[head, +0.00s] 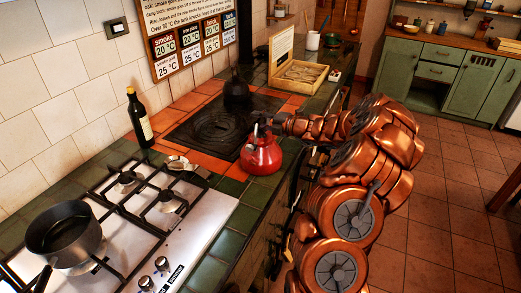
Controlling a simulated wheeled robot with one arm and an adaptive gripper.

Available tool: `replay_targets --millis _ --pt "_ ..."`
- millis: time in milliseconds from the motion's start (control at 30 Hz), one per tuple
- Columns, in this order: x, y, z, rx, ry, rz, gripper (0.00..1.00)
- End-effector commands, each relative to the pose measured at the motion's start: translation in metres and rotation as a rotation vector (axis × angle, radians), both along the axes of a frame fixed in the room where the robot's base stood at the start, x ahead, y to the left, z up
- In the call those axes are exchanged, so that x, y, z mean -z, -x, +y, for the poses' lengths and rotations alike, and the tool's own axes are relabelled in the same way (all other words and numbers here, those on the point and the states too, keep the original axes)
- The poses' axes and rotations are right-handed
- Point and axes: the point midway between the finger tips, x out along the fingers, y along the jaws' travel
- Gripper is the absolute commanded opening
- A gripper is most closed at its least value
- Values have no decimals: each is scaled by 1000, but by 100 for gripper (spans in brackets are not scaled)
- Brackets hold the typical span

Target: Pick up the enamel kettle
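The red enamel kettle (261,156) stands near the front edge of the tiled counter, just beside the dark hearth plate. My copper-coloured arm reaches in from the right. My gripper (262,124) is at the top of the kettle, over its lid and handle area. The fingers are small and dark here, and I cannot tell whether they are closed around the handle. The kettle looks upright, and its base seems to be on or very close to the tiles.
A dark bottle (139,118) stands against the wall. A gas hob (195,222) with a dark pot (66,235) fills the near left. A black kettle-like vessel (236,91) and an open wooden box (298,77) stand farther back. Green cabinets (471,88) line the far wall.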

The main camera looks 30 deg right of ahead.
Motion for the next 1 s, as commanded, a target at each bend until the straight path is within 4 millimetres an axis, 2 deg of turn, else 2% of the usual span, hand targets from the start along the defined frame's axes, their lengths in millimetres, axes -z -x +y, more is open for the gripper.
replay_targets --millis 167,500,1000 --pt "0 0 0 0 0 0 36" --pt "0 0 0 0 -1 0 0" --pt "-1 0 0 0 -2 -1 0"
